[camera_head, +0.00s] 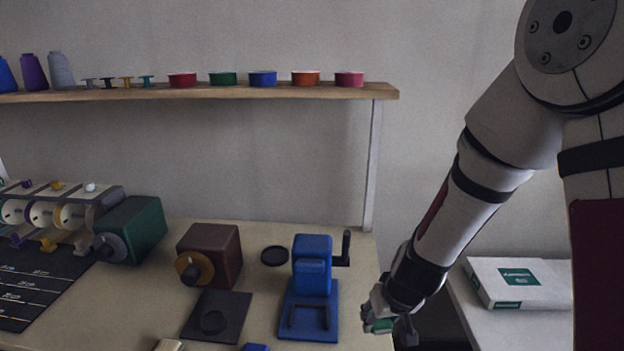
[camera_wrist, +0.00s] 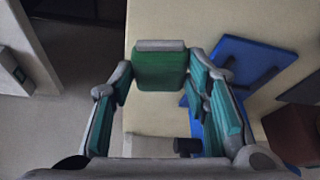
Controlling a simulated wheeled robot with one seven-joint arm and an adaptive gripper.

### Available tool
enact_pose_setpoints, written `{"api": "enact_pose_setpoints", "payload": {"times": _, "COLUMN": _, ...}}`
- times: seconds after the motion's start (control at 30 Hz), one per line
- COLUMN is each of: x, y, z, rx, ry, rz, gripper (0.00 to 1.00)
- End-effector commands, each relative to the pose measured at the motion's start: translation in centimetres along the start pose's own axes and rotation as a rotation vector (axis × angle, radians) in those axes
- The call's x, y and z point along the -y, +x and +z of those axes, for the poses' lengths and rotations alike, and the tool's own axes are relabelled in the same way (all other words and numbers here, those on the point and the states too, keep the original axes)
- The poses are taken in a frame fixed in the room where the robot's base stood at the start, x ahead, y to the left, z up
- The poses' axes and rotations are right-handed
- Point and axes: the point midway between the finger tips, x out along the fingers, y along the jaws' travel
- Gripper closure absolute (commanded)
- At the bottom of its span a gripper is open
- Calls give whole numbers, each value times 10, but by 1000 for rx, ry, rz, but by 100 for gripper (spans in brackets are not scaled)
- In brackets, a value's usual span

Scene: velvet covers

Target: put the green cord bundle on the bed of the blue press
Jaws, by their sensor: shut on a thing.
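My gripper (camera_head: 376,318) is to the right of the blue press (camera_head: 312,270), by the table's right edge. In the wrist view, my gripper (camera_wrist: 160,68) is shut on the green cord bundle (camera_wrist: 160,72), a blocky green piece with a grey strip along its far side. In the head view only a little of the green bundle (camera_head: 383,325) shows between the fingers. The press has a flat blue bed at its front, and no object shows on it. In the wrist view, the blue press (camera_wrist: 262,52) lies to the right of the bundle, partly behind a finger.
A black lever (camera_head: 346,247) stands on the press's right side. A dark red box (camera_head: 210,254), a black plate (camera_head: 217,316) and a round black disc (camera_head: 274,255) are to its left. A white box (camera_head: 519,283) lies on a separate surface at right, across a gap.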

Motion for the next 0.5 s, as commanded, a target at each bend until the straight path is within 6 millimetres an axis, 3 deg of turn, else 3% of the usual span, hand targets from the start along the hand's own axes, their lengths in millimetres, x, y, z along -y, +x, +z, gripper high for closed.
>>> {"api": "enact_pose_setpoints", "payload": {"times": 0.1, "x": -29, "y": -4, "z": 3, "rx": -3, "ry": 85, "rz": 39, "gripper": 76}}
{"api": "enact_pose_setpoints", "payload": {"times": 0.2, "x": -40, "y": -4, "z": 5, "rx": -4, "ry": 117, "rz": 54, "gripper": 76}}
{"api": "enact_pose_setpoints", "payload": {"times": 0.5, "x": -44, "y": -4, "z": 5, "rx": -5, "ry": 126, "rz": 59, "gripper": 76}}
